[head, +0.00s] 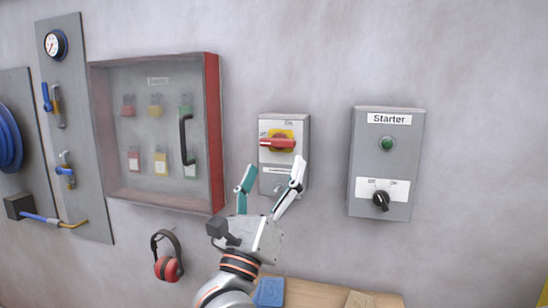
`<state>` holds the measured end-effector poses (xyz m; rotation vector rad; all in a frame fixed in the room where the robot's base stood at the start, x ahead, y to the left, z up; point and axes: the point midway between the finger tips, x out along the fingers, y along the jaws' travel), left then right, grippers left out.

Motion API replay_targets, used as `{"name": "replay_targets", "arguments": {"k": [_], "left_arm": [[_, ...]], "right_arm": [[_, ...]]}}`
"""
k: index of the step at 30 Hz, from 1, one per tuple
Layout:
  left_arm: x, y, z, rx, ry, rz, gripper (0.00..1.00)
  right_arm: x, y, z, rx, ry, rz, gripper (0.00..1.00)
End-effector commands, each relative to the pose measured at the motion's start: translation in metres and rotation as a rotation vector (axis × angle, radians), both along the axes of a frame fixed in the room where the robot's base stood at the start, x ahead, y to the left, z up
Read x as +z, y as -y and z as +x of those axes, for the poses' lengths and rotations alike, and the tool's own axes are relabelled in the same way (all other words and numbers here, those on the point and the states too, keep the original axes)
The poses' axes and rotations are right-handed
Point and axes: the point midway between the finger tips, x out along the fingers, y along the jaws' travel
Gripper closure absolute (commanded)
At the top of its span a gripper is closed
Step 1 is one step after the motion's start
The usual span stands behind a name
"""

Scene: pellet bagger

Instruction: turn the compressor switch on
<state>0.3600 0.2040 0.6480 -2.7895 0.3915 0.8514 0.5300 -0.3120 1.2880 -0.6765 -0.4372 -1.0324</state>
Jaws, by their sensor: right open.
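The compressor switch is a grey wall box (303,128) with a red handle (277,143) on a yellow plate. The handle lies horizontal. "On" is marked above it and an off mark sits at its left. A small white label below the handle is too small to read surely. My right gripper (273,170) is open and empty, fingers pointing up, just below the handle. In the picture its right finger overlaps the box's lower right part and its left finger is at the box's left edge. I cannot tell whether it touches. My left gripper is not in view.
A grey Starter box (361,150) with a green lamp and black knob hangs to the right. A red-framed padlock cabinet (213,130) hangs to the left. Red earmuffs (168,268) hang below it. A wooden surface (318,293) with a blue cloth-like item (269,292) is below.

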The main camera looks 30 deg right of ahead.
Motion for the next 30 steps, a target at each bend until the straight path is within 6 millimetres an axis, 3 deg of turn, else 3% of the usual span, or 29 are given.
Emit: {"name": "replay_targets", "arguments": {"k": [3,9,13,24,30], "left_arm": [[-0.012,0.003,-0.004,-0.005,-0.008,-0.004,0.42],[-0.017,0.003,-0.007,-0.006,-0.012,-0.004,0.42],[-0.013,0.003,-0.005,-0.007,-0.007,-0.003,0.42],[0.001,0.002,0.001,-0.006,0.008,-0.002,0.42],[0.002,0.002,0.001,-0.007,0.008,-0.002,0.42]], "right_arm": [[0.004,0.006,0.011,0.137,0.071,0.221,0.25],[0.003,0.001,0.027,0.270,0.098,0.408,0.25],[0.007,0.005,0.033,0.288,0.100,0.433,0.25],[0.028,0.043,0.065,0.283,0.101,0.430,0.25],[0.032,0.054,0.074,0.284,0.098,0.433,0.25]]}}
